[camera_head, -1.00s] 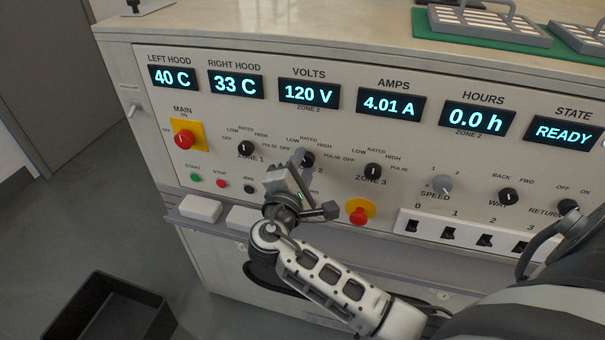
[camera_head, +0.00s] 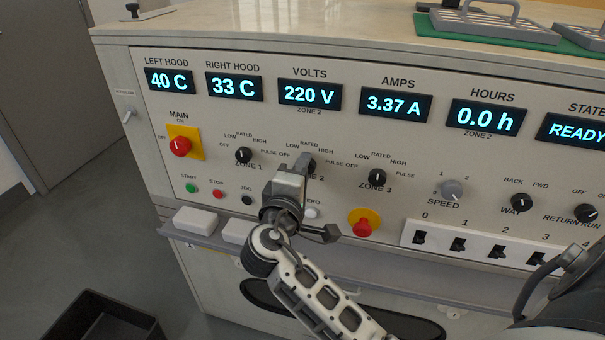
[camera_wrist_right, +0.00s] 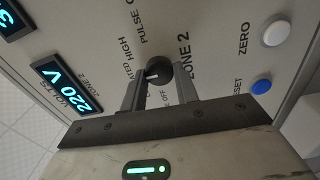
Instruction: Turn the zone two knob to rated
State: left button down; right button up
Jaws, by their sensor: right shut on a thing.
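The zone two knob (camera_wrist_right: 158,73) is black with a white mark, which points toward the RATED lettering in the right wrist view. My right gripper (camera_wrist_right: 160,85) is shut on this knob, one finger on each side of it. In the head view my right gripper (camera_head: 304,164) reaches up to the panel and covers most of the knob and part of the ZONE 2 label. The volts display (camera_head: 310,94) reads 220 V and the amps display (camera_head: 396,103) reads 3.37 A, with ZONE 2 under the volts. My left gripper is not in view.
The zone one knob (camera_head: 244,155) and zone three knob (camera_head: 377,177) flank the held knob. A red main switch (camera_head: 180,146) is at the left; a red button on yellow (camera_head: 363,226) sits lower right. A ledge (camera_head: 210,241) juts out below the panel.

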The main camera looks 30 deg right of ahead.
jog(key=o, duration=1)
